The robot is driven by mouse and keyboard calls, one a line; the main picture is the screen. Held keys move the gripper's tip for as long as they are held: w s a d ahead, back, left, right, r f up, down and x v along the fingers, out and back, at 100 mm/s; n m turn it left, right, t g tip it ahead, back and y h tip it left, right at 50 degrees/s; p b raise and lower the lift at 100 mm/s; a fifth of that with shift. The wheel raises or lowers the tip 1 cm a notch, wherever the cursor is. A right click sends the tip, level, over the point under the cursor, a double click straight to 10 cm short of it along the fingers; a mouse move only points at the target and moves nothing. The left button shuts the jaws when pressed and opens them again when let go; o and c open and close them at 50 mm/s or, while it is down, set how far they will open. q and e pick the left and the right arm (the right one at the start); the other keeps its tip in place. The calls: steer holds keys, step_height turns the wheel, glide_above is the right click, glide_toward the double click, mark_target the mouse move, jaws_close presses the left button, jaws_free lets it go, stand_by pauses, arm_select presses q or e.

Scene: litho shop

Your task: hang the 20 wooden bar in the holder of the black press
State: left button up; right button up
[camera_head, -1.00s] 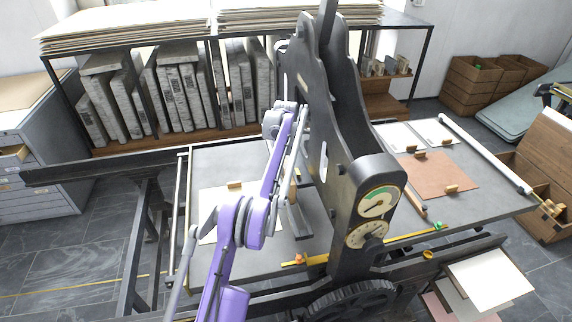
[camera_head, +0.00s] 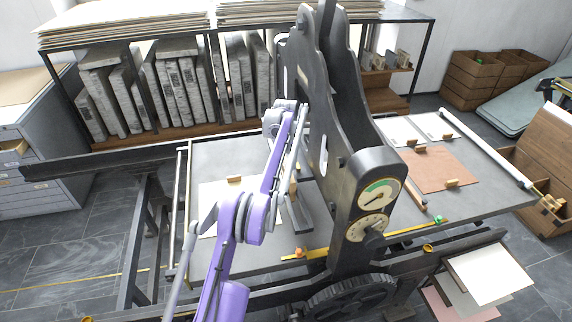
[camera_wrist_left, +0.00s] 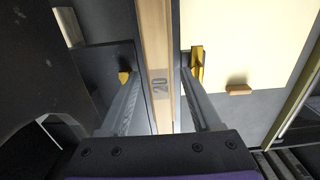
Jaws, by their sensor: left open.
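The black press (camera_head: 340,130) stands upright in the middle of the head view, with two round dials low on its front. The wooden bar marked 20 (camera_wrist_left: 159,50) runs upright through the middle of the left wrist view. My left gripper (camera_wrist_left: 162,70) is open, with one yellow-tipped finger on each side of the bar and visible gaps to it. In the head view my purple left arm reaches up beside the press, and its gripper is mostly hidden there. I cannot make out the holder clearly. My right gripper is out of view.
The grey press table (camera_head: 215,160) carries pale sheets, a brown sheet (camera_head: 440,168) and small wooden blocks. A yellow ruler strip (camera_head: 405,232) lies along its front edge. A rack of stone slabs (camera_head: 180,90) stands behind. Wooden crates (camera_head: 470,80) stand at right.

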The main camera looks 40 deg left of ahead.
arm_select(q)
step_height(320, 180, up, 11)
steer(key=p, duration=0.2)
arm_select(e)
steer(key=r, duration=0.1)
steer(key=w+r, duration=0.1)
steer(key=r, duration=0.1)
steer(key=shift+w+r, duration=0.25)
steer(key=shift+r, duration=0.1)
arm_select(q)
steer(key=shift+s+f, duration=0.1)
steer(key=shift+f, duration=0.05)
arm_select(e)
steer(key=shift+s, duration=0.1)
